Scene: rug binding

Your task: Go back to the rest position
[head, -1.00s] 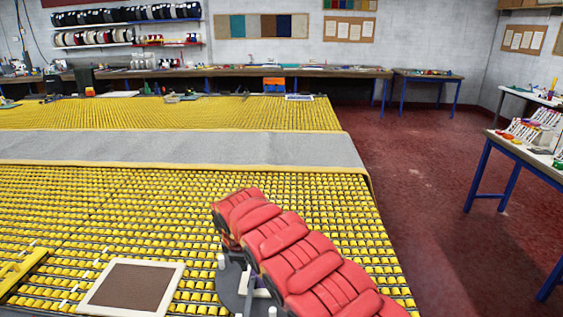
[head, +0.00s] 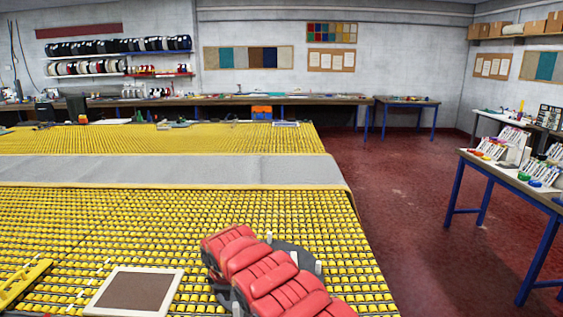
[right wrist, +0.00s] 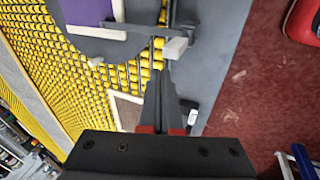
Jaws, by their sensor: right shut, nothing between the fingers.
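My right gripper (right wrist: 168,75) shows in the right wrist view as dark narrow fingers, shut together and empty. Its fingers point towards a grey disc with a white post and a purple patch. In the head view the red padded segments at the bottom centre lie over part of that grey disc (head: 296,256), and the fingertips are hidden there. I cannot tell how far the fingers are from the disc. My left gripper is in neither view.
The yellow roller table (head: 80,215) fills the left, with a grey rug strip (head: 150,170) across it. A framed brown sample (head: 136,290) lies at its front. A side table (head: 510,183) with small items stands at right. Red floor (head: 400,220) is clear between them.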

